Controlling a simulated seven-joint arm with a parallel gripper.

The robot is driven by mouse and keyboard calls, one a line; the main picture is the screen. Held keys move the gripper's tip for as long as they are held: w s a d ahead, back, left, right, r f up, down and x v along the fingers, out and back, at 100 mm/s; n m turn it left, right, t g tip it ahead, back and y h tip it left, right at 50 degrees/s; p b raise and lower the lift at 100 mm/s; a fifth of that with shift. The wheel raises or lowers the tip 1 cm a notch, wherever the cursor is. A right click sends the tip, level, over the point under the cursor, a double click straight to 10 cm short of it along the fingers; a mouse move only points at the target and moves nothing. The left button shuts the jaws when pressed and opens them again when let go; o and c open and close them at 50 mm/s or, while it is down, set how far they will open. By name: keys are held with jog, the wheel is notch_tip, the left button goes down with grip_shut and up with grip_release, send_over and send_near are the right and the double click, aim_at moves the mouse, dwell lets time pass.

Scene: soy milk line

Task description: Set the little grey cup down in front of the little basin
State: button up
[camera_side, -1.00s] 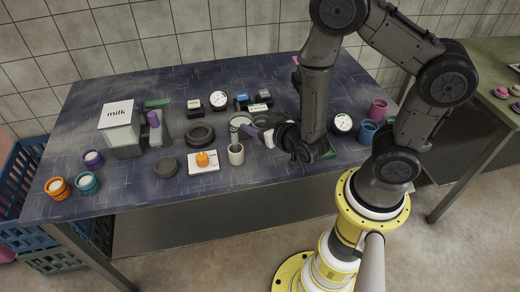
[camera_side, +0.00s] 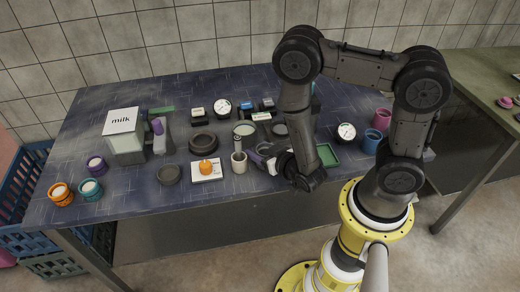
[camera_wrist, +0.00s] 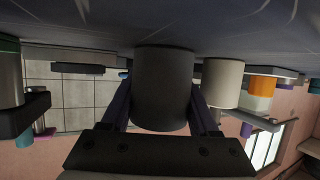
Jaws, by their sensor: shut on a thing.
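The little grey cup (camera_wrist: 163,90) is a dark grey cylinder in the wrist view, between the two fingers of my gripper (camera_wrist: 162,112). My gripper is shut on it, and the cup looks about upright. Whether its base touches the table I cannot tell. In the side view my gripper (camera_side: 258,158) is low near the front of the blue table, beside a cream cup (camera_side: 239,165); the grey cup is hard to make out there. A round pale-centred dish (camera_side: 245,129) lies behind my gripper and may be the little basin, but I cannot be sure.
The cream cup (camera_wrist: 222,84) stands close beside the held cup. An orange weight (camera_side: 206,167) on a white scale is left of it. Dark round dishes (camera_side: 202,143) lie farther left. A green tray (camera_side: 327,155) and a dial (camera_side: 346,131) are right. The table's front edge is near.

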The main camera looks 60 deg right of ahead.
jog(key=o, duration=1.1)
